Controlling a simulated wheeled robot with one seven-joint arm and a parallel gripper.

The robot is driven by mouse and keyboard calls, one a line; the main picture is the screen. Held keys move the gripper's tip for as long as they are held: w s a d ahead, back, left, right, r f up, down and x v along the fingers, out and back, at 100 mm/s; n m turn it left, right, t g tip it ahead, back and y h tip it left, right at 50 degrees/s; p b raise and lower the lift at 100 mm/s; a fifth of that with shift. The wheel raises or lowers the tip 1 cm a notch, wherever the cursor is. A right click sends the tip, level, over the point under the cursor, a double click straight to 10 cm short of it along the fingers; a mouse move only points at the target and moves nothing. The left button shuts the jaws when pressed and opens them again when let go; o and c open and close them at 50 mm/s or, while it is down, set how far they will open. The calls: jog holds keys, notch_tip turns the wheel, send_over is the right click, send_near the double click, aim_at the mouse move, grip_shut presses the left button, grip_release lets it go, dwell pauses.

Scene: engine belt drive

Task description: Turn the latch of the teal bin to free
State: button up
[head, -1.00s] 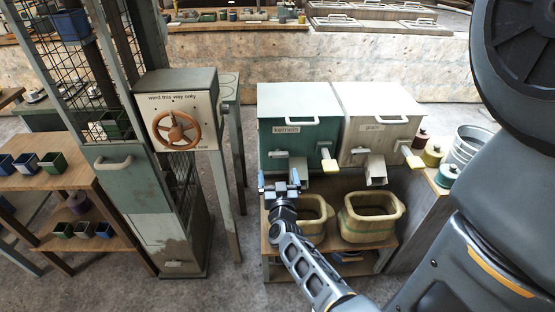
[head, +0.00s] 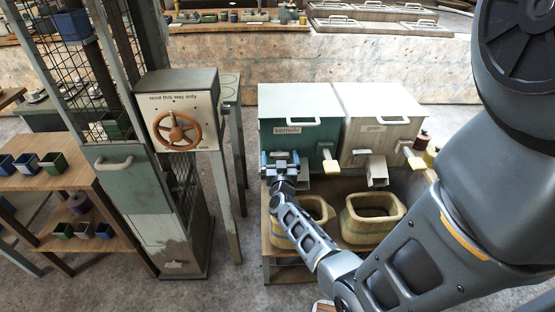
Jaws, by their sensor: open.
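The teal bin (head: 306,108), labelled "kernels", stands at the left of a pair on a wooden bench. My gripper (head: 280,159) is open at the lower left of its front face, with its fingers spread left and right. A small pale latch (head: 281,154) on that face shows partly between the fingers, and the gripper hides the rest. I cannot tell whether the fingers touch it.
Two wooden tubs (head: 373,221) sit below the bins. A cabinet with an orange handwheel (head: 176,130) stands left, with floor between.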

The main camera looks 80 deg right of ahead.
jog(key=shift+c, duration=0.4)
jog(key=c, duration=1)
jog(key=shift+w, duration=0.1)
jog(key=m+b, duration=0.1)
jog(key=m, duration=0.2)
jog(key=shift+a+m, duration=0.15)
jog(key=shift+m, duration=0.15)
jog(key=m+b, duration=0.1)
jog(key=m, duration=0.4)
jog(key=shift+f, duration=0.1)
jog(key=m+b, duration=0.1)
jog(key=m, duration=0.3)
jog(key=shift+m+b, duration=0.4)
jog(key=shift+w+m+b, duration=0.1)
jog(key=shift+m+b, duration=0.5)
jog(key=shift+m, duration=1.6)
